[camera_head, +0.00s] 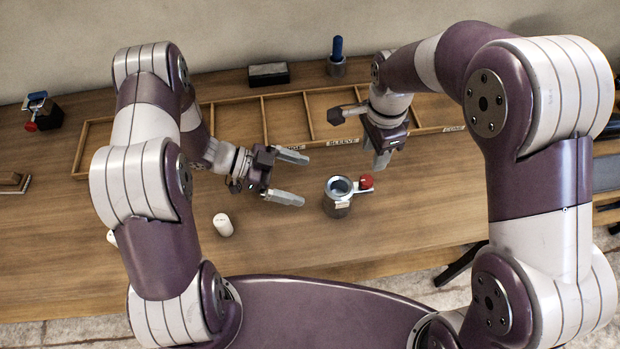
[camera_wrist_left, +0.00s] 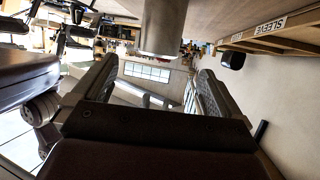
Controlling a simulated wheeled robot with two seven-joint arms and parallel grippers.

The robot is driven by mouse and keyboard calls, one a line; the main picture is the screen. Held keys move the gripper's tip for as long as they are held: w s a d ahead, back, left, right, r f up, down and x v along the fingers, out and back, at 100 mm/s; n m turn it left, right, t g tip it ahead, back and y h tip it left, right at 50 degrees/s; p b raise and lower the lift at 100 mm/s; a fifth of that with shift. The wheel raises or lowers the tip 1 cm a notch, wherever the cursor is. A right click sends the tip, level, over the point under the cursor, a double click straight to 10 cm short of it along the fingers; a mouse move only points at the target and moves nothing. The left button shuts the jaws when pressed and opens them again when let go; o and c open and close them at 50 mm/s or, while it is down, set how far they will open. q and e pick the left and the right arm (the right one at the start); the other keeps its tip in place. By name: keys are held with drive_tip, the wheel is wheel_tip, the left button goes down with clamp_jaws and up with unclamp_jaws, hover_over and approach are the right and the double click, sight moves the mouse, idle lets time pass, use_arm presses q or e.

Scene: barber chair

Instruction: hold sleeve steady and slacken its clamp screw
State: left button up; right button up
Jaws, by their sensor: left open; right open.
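The sleeve (camera_head: 338,208) is a grey metal cylinder with a bluish opening, upright on the wooden table in front of me. Its clamp screw shows as a red knob (camera_head: 366,181) on a pale tab at the sleeve's right. My left gripper (camera_head: 289,177) is open, left of the sleeve and apart from it, fingers pointing toward it. In the left wrist view the metal cylinder (camera_wrist_left: 162,28) appears ahead between the fingers. My right gripper (camera_head: 360,138) is open and empty, above and behind the sleeve, fingers apart.
A wooden divided tray (camera_head: 236,142) with labels, one reading SLEEVE, lies behind. A white cylinder (camera_head: 222,225) stands front left. A black block (camera_head: 268,74) and a blue-handled tool (camera_head: 337,47) stand at the back. A blue and red device (camera_head: 40,110) is far left. Table right of the sleeve is clear.

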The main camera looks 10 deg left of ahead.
sight(340, 192)
use_arm(q)
drive_tip(key=x, duration=1.1)
drive_tip(key=shift+d+f, duration=0.15)
drive_tip(key=shift+f, duration=0.05)
use_arm(e)
drive_tip(key=shift+a, duration=0.1)
drive_tip(key=shift+s, duration=0.1)
use_arm(q)
drive_tip(key=c, duration=1.3)
use_arm(e)
drive_tip(key=shift+o, duration=0.3)
